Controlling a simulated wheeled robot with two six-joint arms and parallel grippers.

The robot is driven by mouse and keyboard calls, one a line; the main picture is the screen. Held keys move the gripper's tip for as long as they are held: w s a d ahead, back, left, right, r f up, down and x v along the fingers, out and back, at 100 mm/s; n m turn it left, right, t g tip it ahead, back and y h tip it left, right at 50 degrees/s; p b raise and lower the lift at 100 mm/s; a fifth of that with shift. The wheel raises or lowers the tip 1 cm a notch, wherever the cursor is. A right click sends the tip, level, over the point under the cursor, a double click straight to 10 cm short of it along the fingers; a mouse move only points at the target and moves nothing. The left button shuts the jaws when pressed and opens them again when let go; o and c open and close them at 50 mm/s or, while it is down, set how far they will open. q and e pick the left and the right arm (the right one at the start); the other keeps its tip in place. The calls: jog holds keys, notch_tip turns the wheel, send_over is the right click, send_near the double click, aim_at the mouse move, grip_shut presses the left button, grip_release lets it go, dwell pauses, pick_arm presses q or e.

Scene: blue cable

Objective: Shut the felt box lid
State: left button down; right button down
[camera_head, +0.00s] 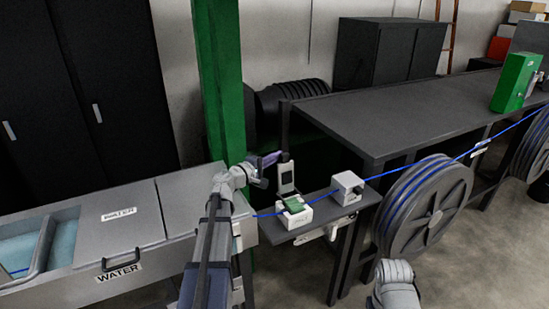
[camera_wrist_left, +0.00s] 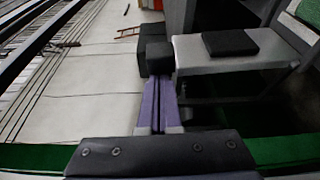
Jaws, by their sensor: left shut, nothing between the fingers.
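The felt box (camera_head: 294,215) is a small white box with green felt in its middle, on a small grey shelf. The blue cable (camera_head: 265,214) runs to it from the left. Its lid (camera_head: 286,180) stands open and upright at the back, pale with a dark pad. In the left wrist view, the pale panel with a black pad (camera_wrist_left: 230,43) looks like this lid. My left gripper (camera_head: 272,158) is shut and empty, its purple fingers close to the lid's upper left edge. Whether they touch cannot be told. In the wrist view, its fingers (camera_wrist_left: 158,105) lie together. My right gripper is out of view.
A second white box (camera_head: 347,188) stands right of the felt box on the shelf (camera_head: 320,215). A large cable reel (camera_head: 425,205) is to the right, below a dark table (camera_head: 400,112). A water trough (camera_head: 110,240) lies left and a green column (camera_head: 219,85) rises behind my left arm.

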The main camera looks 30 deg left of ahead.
aim_at(284, 165)
pick_arm(q)
jog(key=s+d+m+b, duration=0.1)
jog(key=d+m, duration=0.1)
jog(key=s+d+m+t+b, duration=0.1)
jog(key=s+d+m, duration=0.1)
jog(key=shift+s+d+f+h+b, duration=0.15)
jog(key=shift+s+d+h+b, duration=0.05)
jog(key=shift+h+b, duration=0.15)
jog(key=shift+s+d+f+m+h+b, duration=1)
jog(key=shift+d+f+m+b, duration=0.65)
jog(key=shift+m+b, duration=0.9)
jog(key=shift+s+d+f+m+h+b, duration=0.75)
jog(key=shift+s+d+f+m+b, duration=0.6)
jog(key=shift+f+m+b, duration=0.95)
jog(key=shift+s+d+f+m+h+b, duration=0.95)
jog(key=shift+d+f+m+b, duration=0.6)
jog(key=shift+m+b, duration=1.25)
jog(key=shift+s+n, duration=0.1)
jog(key=shift+n, duration=0.15)
notch_tip(284, 165, up, 4)
jog(key=p, duration=0.4)
jog(key=b+v, duration=0.3)
jog(key=v, duration=0.7)
jog(key=shift+w+a+b, duration=0.25)
jog(key=shift+a+b, duration=0.05)
jog(key=shift+b, duration=0.05)
